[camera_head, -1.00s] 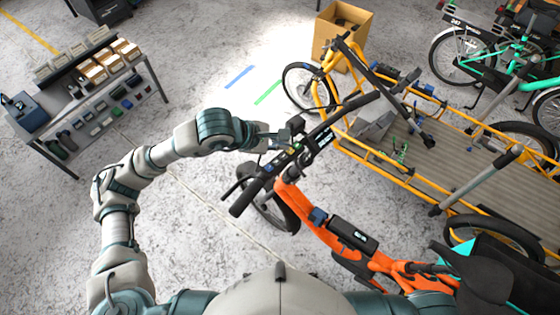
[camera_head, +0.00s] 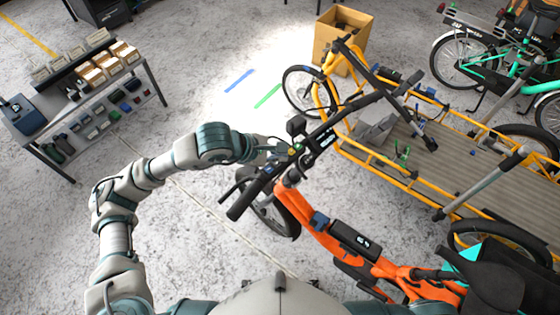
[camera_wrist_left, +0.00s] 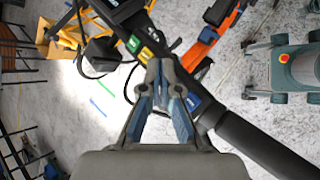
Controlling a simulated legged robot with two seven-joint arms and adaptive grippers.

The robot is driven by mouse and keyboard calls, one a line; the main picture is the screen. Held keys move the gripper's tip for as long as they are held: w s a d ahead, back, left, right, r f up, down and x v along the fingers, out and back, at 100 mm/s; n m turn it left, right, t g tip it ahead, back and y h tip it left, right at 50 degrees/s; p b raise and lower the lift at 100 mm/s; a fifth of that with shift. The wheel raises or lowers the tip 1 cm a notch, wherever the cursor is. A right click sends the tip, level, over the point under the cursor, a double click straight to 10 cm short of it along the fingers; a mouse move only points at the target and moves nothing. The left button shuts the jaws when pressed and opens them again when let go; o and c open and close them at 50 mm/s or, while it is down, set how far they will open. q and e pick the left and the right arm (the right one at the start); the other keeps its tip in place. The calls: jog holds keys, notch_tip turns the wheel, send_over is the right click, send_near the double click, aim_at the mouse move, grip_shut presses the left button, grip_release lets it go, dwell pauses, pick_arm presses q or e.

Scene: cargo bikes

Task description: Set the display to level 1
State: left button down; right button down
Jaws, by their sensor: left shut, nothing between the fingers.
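The orange bike (camera_head: 310,215) stands in front of me, with its black handlebar running diagonally. A small dark display (camera_head: 326,139) with pale marks sits on the bar; its reading is too small to tell. In the left wrist view, a green button (camera_wrist_left: 133,43), a yellow button (camera_wrist_left: 146,54) and a blue button (camera_wrist_left: 195,101) line the bar. My left gripper (camera_head: 286,152) is shut and empty at the bar. In the wrist view its fingertips (camera_wrist_left: 160,72) lie over the bar between the yellow and blue buttons; contact cannot be told. My right gripper is out of view.
A yellow cargo bike (camera_head: 450,150) stands close at the right, behind the handlebar. A cardboard box (camera_head: 336,52) is at the back. A shelf table (camera_head: 95,95) with small boxes stands at the left. Floor between table and bikes is clear.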

pick_arm(q)
jog(key=shift+a, duration=0.75)
jog(key=shift+d, duration=0.5)
jog(key=shift+a+f+b, duration=0.1)
jog(key=shift+f+b, duration=0.25)
jog(key=shift+b, duration=0.25)
jog(key=shift+a, duration=0.35)
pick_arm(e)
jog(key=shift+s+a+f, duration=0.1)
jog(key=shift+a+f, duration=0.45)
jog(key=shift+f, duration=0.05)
